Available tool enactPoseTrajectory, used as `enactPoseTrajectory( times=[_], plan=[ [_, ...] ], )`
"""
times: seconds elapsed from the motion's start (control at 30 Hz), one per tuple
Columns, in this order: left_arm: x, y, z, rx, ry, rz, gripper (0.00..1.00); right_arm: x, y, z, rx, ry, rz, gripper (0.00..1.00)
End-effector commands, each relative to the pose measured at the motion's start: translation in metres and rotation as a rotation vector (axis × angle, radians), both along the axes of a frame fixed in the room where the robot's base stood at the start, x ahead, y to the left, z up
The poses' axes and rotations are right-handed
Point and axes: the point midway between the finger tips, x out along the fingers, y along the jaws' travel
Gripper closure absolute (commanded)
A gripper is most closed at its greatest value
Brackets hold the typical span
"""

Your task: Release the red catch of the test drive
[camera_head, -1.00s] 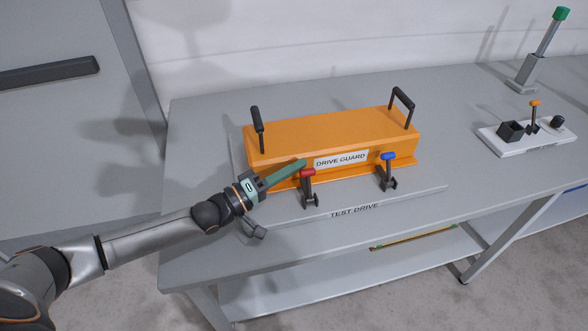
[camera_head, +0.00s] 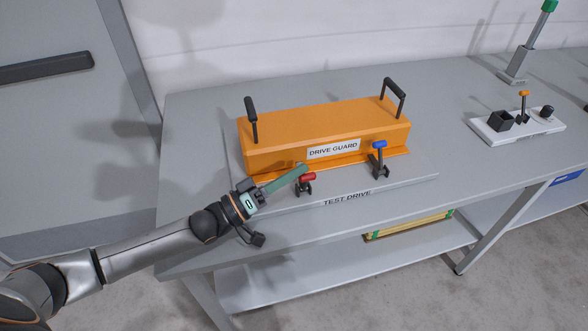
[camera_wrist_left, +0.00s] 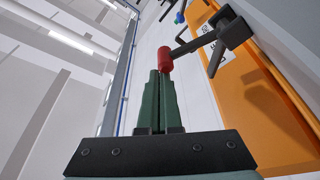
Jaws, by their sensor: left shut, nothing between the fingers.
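The red catch (camera_head: 306,178) is at the front left of the orange drive guard (camera_head: 320,130) on the test drive plate (camera_head: 400,187). Its red-tipped lever leans toward the front edge of the table, lower than the upright blue catch (camera_head: 379,146). My left gripper (camera_head: 303,168) is shut and empty, its green fingers just behind the red tip. In the left wrist view the fingertips (camera_wrist_left: 158,76) are right at the red tip (camera_wrist_left: 166,61) and seem to touch it. The dark lever runs from the tip to its bracket. My right gripper is out of view.
The guard has two black handles (camera_head: 251,115) on top. A white panel (camera_head: 490,132) with an orange-tipped lever and a post with a green top (camera_head: 548,6) stand to the right. The table (camera_head: 450,120) is clear between them and the guard.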

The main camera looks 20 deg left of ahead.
Motion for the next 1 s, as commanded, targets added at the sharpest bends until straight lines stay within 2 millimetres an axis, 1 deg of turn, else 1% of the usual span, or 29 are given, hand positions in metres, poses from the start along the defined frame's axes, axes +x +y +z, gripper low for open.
enactPoseTrajectory(
  times=[0.17,0.27,0.37,0.7,0.83,1.0],
  plan=[
    [-0.001,0.001,-0.001,0.0,0.002,0.0,1.0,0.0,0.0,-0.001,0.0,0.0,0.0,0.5],
    [-0.007,0.005,-0.004,0.0,0.003,0.0,1.0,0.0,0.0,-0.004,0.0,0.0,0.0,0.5],
    [-0.018,0.015,-0.005,0.002,0.003,0.0,1.0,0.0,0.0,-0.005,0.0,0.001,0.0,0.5],
    [-0.07,0.062,-0.005,0.004,0.005,-0.001,1.0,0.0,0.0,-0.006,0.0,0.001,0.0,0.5],
    [-0.084,0.075,-0.004,0.003,0.004,-0.001,1.0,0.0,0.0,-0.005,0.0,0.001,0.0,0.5],
    [-0.095,0.085,-0.003,0.002,0.001,-0.001,1.0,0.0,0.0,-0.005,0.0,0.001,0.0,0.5]
  ],
)
